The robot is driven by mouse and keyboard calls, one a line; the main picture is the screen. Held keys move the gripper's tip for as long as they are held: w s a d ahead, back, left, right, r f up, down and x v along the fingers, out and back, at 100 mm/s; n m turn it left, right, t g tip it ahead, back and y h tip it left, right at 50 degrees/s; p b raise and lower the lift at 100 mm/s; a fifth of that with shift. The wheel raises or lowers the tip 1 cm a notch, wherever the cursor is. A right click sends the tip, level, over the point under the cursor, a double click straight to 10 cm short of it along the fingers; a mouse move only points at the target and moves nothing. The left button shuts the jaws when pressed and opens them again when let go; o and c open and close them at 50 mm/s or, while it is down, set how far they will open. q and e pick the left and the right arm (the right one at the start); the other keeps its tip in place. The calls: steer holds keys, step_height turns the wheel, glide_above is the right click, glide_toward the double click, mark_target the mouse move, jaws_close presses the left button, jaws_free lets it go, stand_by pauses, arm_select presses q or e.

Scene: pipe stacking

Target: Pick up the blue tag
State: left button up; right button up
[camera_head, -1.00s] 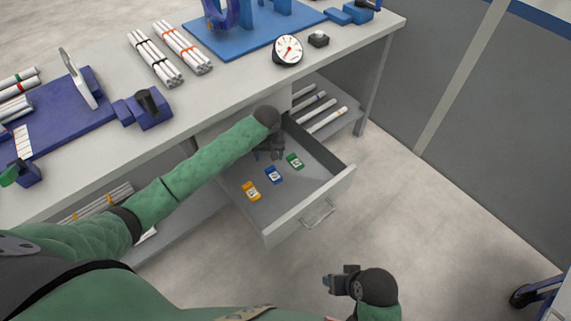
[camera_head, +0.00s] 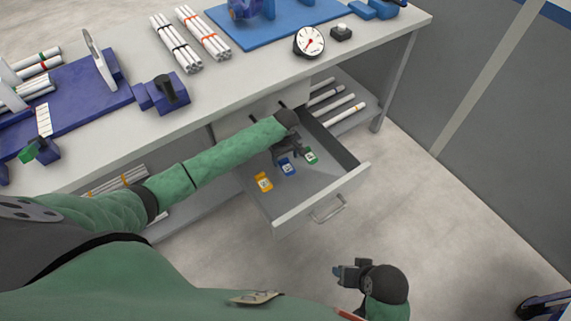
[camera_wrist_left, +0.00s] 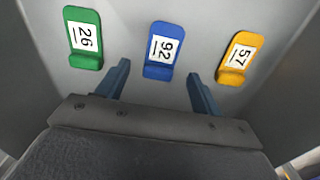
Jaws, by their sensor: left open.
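The blue tag (camera_head: 287,167) lies on the floor of the open drawer (camera_head: 318,191), between the yellow tag (camera_head: 264,182) and the green tag (camera_head: 310,156). In the left wrist view the blue tag (camera_wrist_left: 162,50) carries a white label reading 92. My left gripper (camera_head: 287,153) is inside the drawer, just behind the blue tag. In the left wrist view my left gripper (camera_wrist_left: 158,88) is open and empty, with its fingers pointing toward either side of the blue tag. My right gripper (camera_head: 340,272) hangs low in front of the drawer, away from the tags; its jaws are too small to judge.
The green tag (camera_wrist_left: 83,37) and yellow tag (camera_wrist_left: 240,57) flank the blue one closely. Drawer walls surround the left gripper. The workbench (camera_head: 225,95) stands above, with pipe bundles (camera_head: 176,42) and a dial gauge (camera_head: 309,42).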

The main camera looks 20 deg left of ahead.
mark_target(287, 167)
arm_select(q)
steer(key=shift+f, duration=1.35)
steer(key=shift+c, duration=0.3)
steer(key=c, duration=1)
